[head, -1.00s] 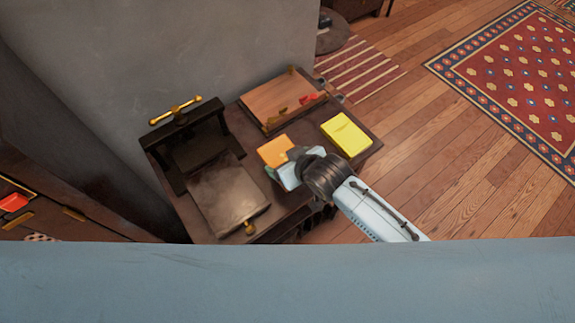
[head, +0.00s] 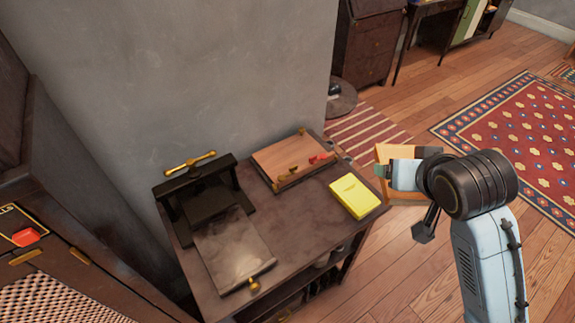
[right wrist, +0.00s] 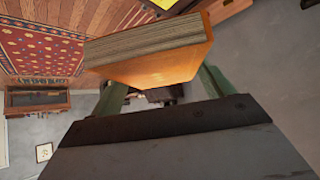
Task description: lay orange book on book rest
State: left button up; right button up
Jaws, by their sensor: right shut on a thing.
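The orange book (head: 402,151) is held up in the air, to the right of the table's right edge. My right gripper (head: 391,172) is shut on it and covers its middle. In the right wrist view the book (right wrist: 165,67) lies between the two green fingers, its page edges showing. The book rest looks to be the wooden board (head: 281,153) with brass pegs and a small red piece at its front edge, at the back of the table. It bears no book. My left gripper is not in view.
A yellow book (head: 354,196) lies on the dark table (head: 310,217), between the board and the held book. A black press (head: 197,200) with a brass handle and a grey plate stands at the left. A wall rises behind. The table's middle is bare.

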aim_at(289, 157)
jog(key=k, duration=0.9)
jog(key=z, duration=1.35)
jog(key=i, duration=1.25)
jog(key=u, duration=3.05)
jog(key=i, duration=0.5)
jog(key=u, duration=0.1)
